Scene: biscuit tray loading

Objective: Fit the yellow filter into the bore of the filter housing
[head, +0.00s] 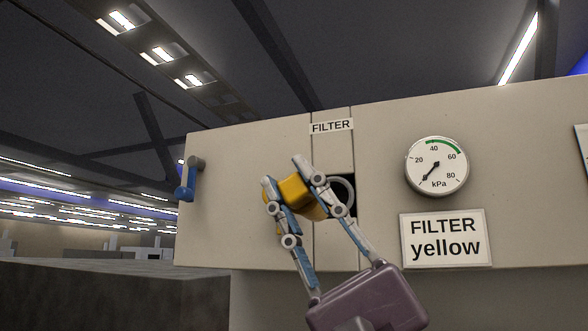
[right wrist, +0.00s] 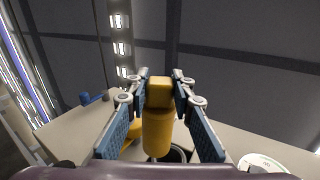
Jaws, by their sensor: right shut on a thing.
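The yellow filter (head: 294,191) has a squared end and a rounded body. My right gripper (head: 286,174) is shut on it, with one finger on each side. In the right wrist view the filter (right wrist: 158,132) stands between the fingers (right wrist: 160,76), its squared end at the tips. The bore (head: 347,190) of the filter housing is a dark round opening with a grey rim, partly hidden by my right finger. The filter is in front of the panel, overlapping the bore's left side; I cannot tell whether they touch. The bore also shows behind the filter in the right wrist view (right wrist: 179,155). My left gripper is out of view.
The beige panel (head: 240,160) carries a FILTER label (head: 331,126), a pressure gauge (head: 437,166), a "FILTER yellow" sign (head: 445,238) and a blue lever (head: 187,182) at its left end. Another yellow part (right wrist: 130,140) shows beside the filter, partly hidden.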

